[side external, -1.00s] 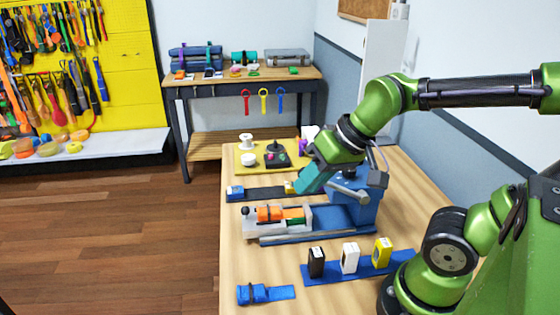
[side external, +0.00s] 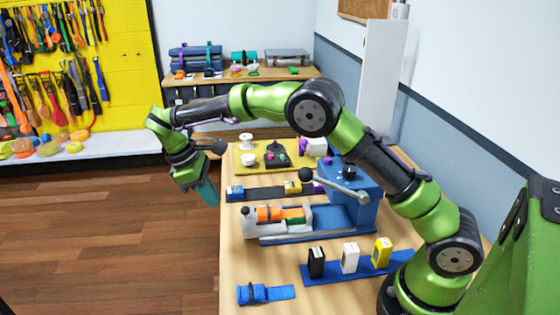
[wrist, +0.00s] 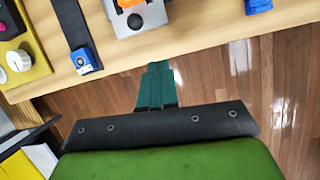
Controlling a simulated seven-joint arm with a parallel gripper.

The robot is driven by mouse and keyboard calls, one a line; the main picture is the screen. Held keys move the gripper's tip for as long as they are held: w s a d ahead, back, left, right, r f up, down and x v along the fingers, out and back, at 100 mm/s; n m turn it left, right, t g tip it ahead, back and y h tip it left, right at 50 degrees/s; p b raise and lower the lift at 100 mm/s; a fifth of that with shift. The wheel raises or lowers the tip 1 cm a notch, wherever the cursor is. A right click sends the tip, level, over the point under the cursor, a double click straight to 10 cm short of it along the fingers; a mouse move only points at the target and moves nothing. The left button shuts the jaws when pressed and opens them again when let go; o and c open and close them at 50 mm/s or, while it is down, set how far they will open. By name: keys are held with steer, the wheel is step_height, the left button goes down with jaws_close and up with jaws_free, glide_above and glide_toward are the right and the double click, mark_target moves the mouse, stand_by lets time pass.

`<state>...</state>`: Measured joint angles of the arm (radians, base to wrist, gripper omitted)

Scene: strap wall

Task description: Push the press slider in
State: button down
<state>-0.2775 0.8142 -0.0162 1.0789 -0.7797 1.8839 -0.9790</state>
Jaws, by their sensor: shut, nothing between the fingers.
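The press (side external: 352,200) is a blue block on a blue base, with a grey lever ending in a black ball (side external: 305,174). Its pale grey slider (side external: 251,228) sticks out left of the block, with a black knob at its outer end and orange and green pieces on it. The slider end also shows at the top of the wrist view (wrist: 120,22), with its knob. My gripper (side external: 212,199) has teal fingers, shut and empty, pointing down beyond the table's left edge. It is left of the slider and apart from it. The fingers show in the wrist view (wrist: 155,88) over the floor.
A dark strip with a blue buckle (side external: 235,193) lies behind the slider. A yellow board (side external: 245,165) with spools is farther back. A blue strap (side external: 262,294) and a blue rail (side external: 322,276) with black, white and yellow blocks lie in front. The floor left of the table is clear.

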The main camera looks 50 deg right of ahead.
mark_target(267, 222)
steer(key=shift+n+g, duration=0.3)
steer(key=shift+n, duration=0.3)
steer(key=x, duration=0.7)
steer(key=shift+s+d+f, duration=0.1)
steer(key=shift+s+d, duration=0.25)
steer(key=shift+s+d+f, duration=0.25)
steer(key=shift+s+d, duration=0.8)
steer(key=shift+d, duration=0.05)
steer(key=shift+s+d, duration=0.4)
steer(key=shift+s+d, duration=1.4)
